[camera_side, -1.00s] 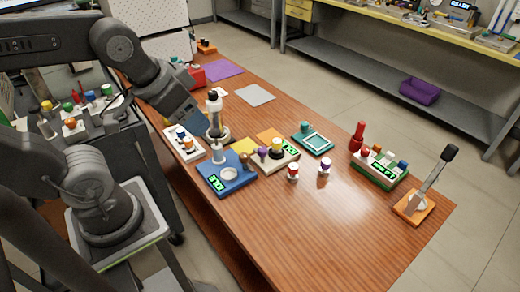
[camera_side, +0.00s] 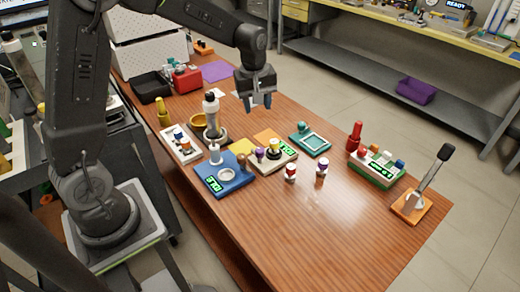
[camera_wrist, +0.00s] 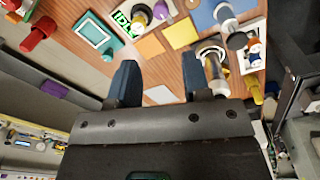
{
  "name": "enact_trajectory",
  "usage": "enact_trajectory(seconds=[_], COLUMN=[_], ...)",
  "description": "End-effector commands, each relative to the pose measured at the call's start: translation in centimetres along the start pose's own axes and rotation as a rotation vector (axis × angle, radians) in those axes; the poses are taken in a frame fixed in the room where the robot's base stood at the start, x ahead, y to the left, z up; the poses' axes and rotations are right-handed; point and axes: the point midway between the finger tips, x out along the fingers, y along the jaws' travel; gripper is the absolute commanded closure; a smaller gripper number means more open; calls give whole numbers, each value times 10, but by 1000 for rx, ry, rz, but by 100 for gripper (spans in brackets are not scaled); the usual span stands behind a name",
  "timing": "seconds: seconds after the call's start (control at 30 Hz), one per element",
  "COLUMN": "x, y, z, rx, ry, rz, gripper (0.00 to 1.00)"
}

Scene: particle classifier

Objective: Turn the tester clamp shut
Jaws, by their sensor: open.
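My gripper (camera_side: 260,105) hangs over the table, fingers down, open and empty. Its two dark blue fingers also show apart in the wrist view (camera_wrist: 160,78). I cannot tell for certain which part is the tester clamp.
A black-and-white upright device (camera_side: 211,112) stands left of my gripper. A teal tray (camera_side: 316,146), a green block with colored caps (camera_side: 375,175) and a black lever on an orange base (camera_side: 413,210) stand to the right. Two small capped vials (camera_side: 291,172) stand in front. The front table is clear.

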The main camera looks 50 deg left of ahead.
Motion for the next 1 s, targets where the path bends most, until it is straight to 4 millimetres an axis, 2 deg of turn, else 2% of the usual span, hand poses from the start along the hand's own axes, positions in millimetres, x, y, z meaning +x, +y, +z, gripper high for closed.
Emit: enact_trajectory(seconds=[0.03,0.1,0.2,0.3,0.53,1.0], x=[18,35,52,61,85,176], y=[4,9,12,13,11,5], z=[-9,-18,-27,-31,-30,-25], rx=[-59,-130,-201,-235,-241,-239], ry=[-14,-25,-34,-38,-41,-41], rz=[-24,-44,-65,-74,-79,-77], gripper=[56,56,56,56,56,56])
